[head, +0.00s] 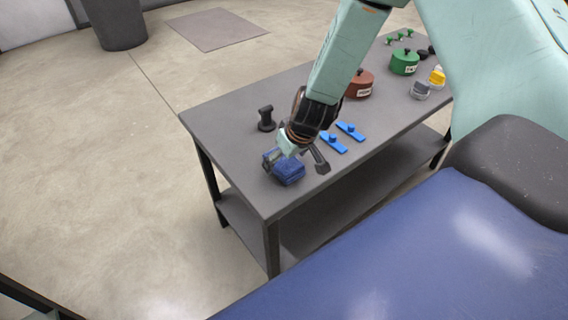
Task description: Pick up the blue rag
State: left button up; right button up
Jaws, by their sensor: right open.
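The blue rag (289,173) is a dark blue folded bundle on the grey table (231,124), close to its near left corner. My right gripper (296,163) is above the rag, pointing down at it, with its fingers spread. One finger is over the rag's left part and the other is to the right of it. The gripper hides part of the rag's top. I cannot tell whether a finger touches the cloth. My left gripper is out of view.
Two bright blue handled pieces (341,137) lie right of the gripper. A black knob-like object (266,119) stands behind it. A red-brown lidded pot (360,85), a green pot (404,62) and grey and yellow items stand farther along. The table's left end is clear.

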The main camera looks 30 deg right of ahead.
jog(key=shift+a, duration=0.1)
jog(key=shift+f, duration=0.25)
dwell(0.3)
jog(key=c, duration=1.2)
jog(key=shift+r, duration=0.1)
notch_tip(320, 180, up, 28)
jog(key=p, duration=2.5)
jog(key=shift+r, duration=0.2)
